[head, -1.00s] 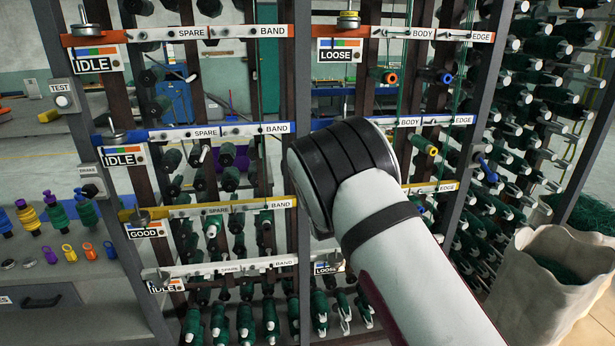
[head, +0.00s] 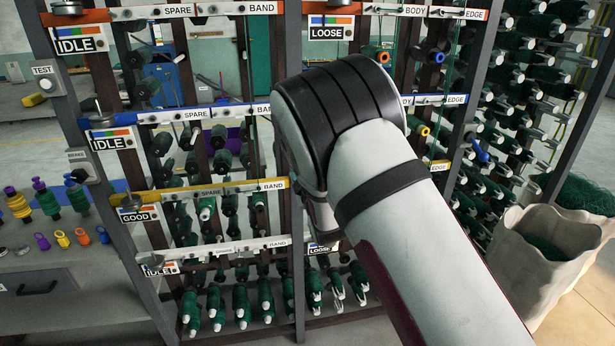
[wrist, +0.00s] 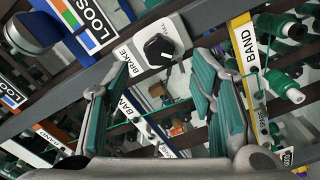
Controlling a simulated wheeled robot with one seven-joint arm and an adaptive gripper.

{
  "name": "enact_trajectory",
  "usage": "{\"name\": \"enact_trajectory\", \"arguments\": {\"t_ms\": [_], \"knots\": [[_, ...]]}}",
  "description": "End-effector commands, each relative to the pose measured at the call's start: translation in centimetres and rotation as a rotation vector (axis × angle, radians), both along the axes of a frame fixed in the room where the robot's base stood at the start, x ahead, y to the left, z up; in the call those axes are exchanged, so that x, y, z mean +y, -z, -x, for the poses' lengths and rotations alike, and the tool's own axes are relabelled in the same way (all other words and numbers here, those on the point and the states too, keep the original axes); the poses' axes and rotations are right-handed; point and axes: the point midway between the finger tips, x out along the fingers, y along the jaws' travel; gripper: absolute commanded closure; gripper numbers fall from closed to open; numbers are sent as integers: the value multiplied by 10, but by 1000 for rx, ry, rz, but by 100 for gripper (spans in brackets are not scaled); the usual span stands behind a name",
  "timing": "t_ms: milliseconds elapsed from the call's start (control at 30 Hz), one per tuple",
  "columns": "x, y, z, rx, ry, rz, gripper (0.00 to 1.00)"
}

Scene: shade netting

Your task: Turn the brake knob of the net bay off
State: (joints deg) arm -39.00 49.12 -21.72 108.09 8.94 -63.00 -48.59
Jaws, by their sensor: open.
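In the wrist view a black brake knob (wrist: 158,48) sits on a pale plate (wrist: 138,60) marked BRAKE, on a grey post. It lies beside plates reading LOOSE. In the head view my arm covers this knob and my gripper. Another brake knob (head: 82,168) shows on the left post there.
Racks of green spools fill the bays behind coloured rails (head: 190,111). A grey post (head: 293,40) stands beside my arm. A bench (head: 75,290) with small spools is at left. Pale sacks (head: 545,243) stand on the floor at right.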

Motion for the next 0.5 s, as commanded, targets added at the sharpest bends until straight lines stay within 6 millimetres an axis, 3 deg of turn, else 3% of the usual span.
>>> {"name": "enact_trajectory", "arguments": {"t_ms": [200, 500], "knots": [[-8, 0, 29, 0, 0, 0, 49], [-11, 0, 39, 0, 0, 0, 49]]}}
